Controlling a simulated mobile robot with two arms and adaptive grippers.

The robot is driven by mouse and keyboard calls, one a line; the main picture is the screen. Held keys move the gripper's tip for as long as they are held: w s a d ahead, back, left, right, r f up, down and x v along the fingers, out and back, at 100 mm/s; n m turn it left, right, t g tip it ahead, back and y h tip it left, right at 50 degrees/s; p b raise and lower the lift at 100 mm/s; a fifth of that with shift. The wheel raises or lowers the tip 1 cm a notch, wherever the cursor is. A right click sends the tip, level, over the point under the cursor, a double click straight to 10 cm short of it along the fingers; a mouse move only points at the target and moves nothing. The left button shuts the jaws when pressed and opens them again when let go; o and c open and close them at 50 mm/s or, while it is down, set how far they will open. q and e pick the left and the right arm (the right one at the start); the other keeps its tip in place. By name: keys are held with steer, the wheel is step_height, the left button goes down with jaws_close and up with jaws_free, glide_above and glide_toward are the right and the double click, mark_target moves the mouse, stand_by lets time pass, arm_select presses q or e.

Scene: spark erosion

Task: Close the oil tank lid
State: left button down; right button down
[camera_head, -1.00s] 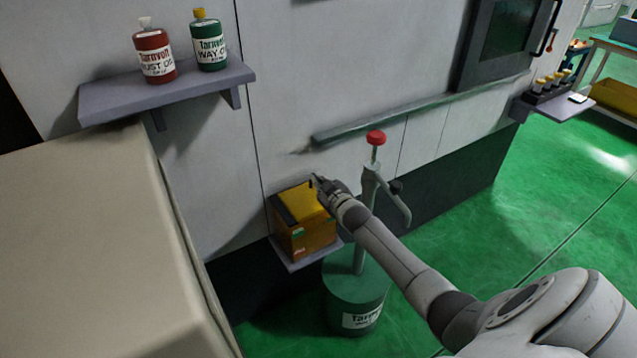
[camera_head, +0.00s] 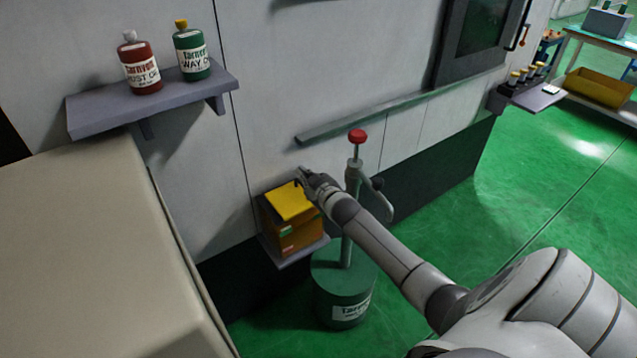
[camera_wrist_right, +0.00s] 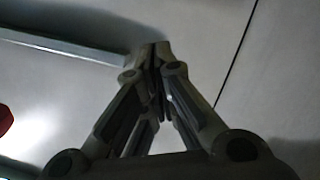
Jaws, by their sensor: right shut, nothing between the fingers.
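I take the orange-brown box (camera_head: 302,236) on a small wall shelf in the head view to be the oil tank. Its yellow lid (camera_head: 287,199) appears to lie flat across the top, but my gripper hides its right rear part, and I cannot tell whether it is fully seated. My right gripper (camera_head: 302,178) is at the rear right of the lid, near the wall. Whether it touches the lid is unclear. In the right wrist view my right gripper (camera_wrist_right: 156,52) has its fingers together and empty, in front of the grey wall. My left gripper is not in view.
A green drum (camera_head: 343,282) with a red-knobbed pump (camera_head: 358,136) stands close to my right arm. A wall rail (camera_head: 370,117) runs above. A shelf (camera_head: 150,101) with red and green bottles is at upper left. Green floor (camera_head: 480,215) is open at right.

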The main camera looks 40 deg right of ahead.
steer(key=d+v, duration=0.1)
steer(key=v, duration=0.6)
steer(key=shift+b, duration=0.45)
steer(key=shift+a, duration=0.1)
steer(key=s+a+f+g, duration=0.2)
steer(key=s+f, duration=0.4)
steer(key=f, duration=0.6)
steer(key=s+a+f+m+g+y+b, duration=0.1)
steer(key=s+a+f+g, duration=0.2)
steer(key=s+f, duration=0.65)
steer(key=s+a+f+g, duration=0.2)
steer(key=s+f, duration=0.2)
steer(key=f, duration=1)
steer(key=s+a+f+g, duration=0.2)
steer(key=s+a+f, duration=0.2)
steer(key=s, duration=0.6)
steer(key=s+a+f+g+y, duration=0.1)
steer(key=s+a+f, duration=0.3)
steer(key=s, duration=0.6)
steer(key=s+a+f+g+b, duration=0.1)
steer(key=s+a+f+g, duration=0.3)
steer(key=s+f, duration=0.4)
steer(key=s, duration=0.3)
steer(key=shift+a+y, duration=0.3)
steer(key=shift+s, duration=0.1)
